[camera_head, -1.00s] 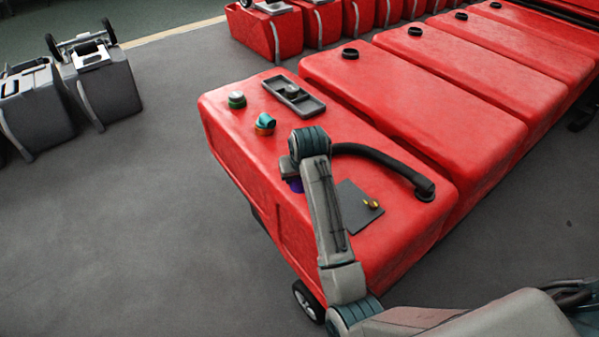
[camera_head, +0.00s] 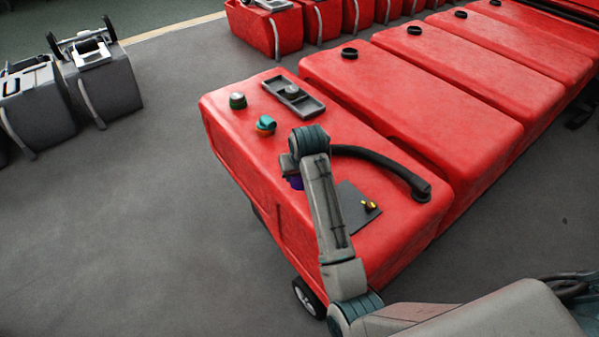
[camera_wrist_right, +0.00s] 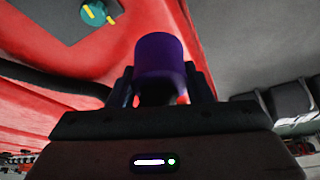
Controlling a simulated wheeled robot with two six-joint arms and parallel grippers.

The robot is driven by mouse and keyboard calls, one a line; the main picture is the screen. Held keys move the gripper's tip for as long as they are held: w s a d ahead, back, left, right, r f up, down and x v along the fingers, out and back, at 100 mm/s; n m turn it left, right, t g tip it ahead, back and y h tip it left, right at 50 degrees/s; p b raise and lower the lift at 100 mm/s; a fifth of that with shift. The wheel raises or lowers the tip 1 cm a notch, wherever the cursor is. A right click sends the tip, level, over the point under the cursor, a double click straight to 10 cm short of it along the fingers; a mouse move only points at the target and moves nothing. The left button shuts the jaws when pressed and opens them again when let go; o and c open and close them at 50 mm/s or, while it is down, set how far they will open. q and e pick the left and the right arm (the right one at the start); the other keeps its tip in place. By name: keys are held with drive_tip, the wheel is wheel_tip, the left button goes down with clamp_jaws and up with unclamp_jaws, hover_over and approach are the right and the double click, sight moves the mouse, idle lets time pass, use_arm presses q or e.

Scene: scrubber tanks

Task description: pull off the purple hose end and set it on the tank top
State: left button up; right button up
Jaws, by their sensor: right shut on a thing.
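The purple hose end (camera_wrist_right: 160,55) stands between the two fingers of my right gripper (camera_wrist_right: 162,80), which is shut on it, in the right wrist view. In the head view only a small purple patch (camera_head: 296,183) shows beneath my right wrist, and my arm hides most of the gripper. The black hose (camera_head: 375,158) runs from behind my wrist to a round fitting on the red tank top (camera_head: 225,125). I cannot tell whether the purple end is seated or free. My left gripper is not in view.
A dark square plate (camera_head: 355,215) with small yellow parts lies beside my arm. More red tanks (camera_head: 410,100) stand right.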

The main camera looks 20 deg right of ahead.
drive_tip(key=shift+w+d+r, duration=0.1)
drive_tip(key=shift+w+d, duration=0.1)
drive_tip(key=shift+d, duration=0.1)
drive_tip(key=shift+w+d, duration=0.25)
use_arm(q)
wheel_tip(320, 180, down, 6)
drive_tip(key=b, duration=0.6)
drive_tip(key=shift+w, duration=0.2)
use_arm(e)
drive_tip(key=w+d, duration=1.9)
drive_tip(key=d, duration=0.5)
drive_tip(key=shift+w, duration=0.3)
